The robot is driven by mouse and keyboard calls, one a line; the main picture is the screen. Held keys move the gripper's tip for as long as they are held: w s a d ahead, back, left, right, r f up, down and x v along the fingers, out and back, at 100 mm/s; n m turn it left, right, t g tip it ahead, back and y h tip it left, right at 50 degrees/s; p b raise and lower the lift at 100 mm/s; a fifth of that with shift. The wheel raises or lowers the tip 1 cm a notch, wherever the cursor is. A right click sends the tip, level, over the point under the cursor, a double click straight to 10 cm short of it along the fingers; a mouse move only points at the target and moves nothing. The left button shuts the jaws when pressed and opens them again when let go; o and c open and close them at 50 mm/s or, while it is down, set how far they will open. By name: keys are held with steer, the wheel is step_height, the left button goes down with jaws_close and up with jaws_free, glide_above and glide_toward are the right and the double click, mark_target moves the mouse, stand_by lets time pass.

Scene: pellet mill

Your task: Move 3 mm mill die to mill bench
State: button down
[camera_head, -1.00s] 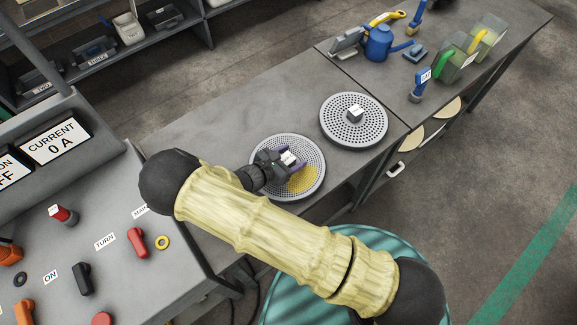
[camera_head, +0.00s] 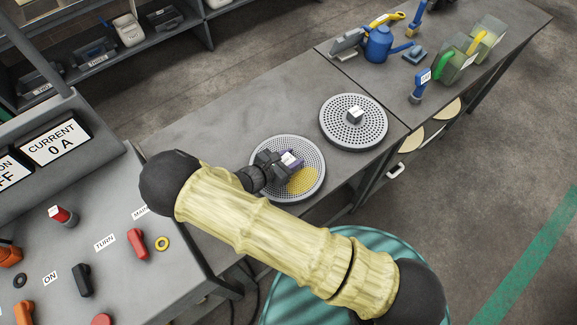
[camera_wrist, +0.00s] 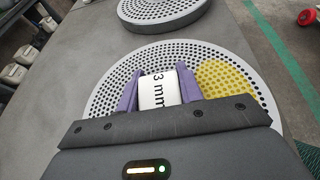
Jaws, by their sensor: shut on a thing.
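The 3 mm mill die (camera_head: 315,158) is a grey perforated disc with a yellow patch on its face. It lies flat on the bench (camera_head: 232,113). My gripper (camera_head: 292,160) is above its centre, with purple fingers shut on the die's raised block. In the wrist view the die (camera_wrist: 105,93) shows its label "3 mm" between the fingers of my gripper (camera_wrist: 160,90). The lower part of the die is hidden behind the gripper body.
A second perforated disc (camera_head: 340,127) with a centre block lies just beyond, to the right. A blue can (camera_head: 378,45), a brush (camera_head: 419,86) and green scoops (camera_head: 455,60) stand on the far bench section. A control panel (camera_head: 100,240) is at left, with a teal drum (camera_head: 285,290) below my arm.

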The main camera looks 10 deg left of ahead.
mark_target(291, 155)
steer(key=shift+w+a+r, duration=0.1)
steer(key=shift+w+r, duration=0.1)
steer(key=shift+r, duration=0.1)
steer(key=shift+r+p, duration=2.45)
steer(key=shift+r, duration=0.75)
steer(key=shift+r, duration=0.2)
steer(key=w+d+m+g+h+b, duration=0.1)
steer(key=w+d, duration=0.1)
steer(key=d, duration=1)
steer(key=w+d+m+g+h, duration=0.1)
steer(key=w+d+m+h, duration=0.1)
steer(key=d, duration=1.1)
steer(key=shift+w+f+g+b, duration=0.3)
steer(key=shift+g+b, duration=0.1)
steer(key=shift+w+d, duration=0.1)
steer(key=shift+d, duration=0.1)
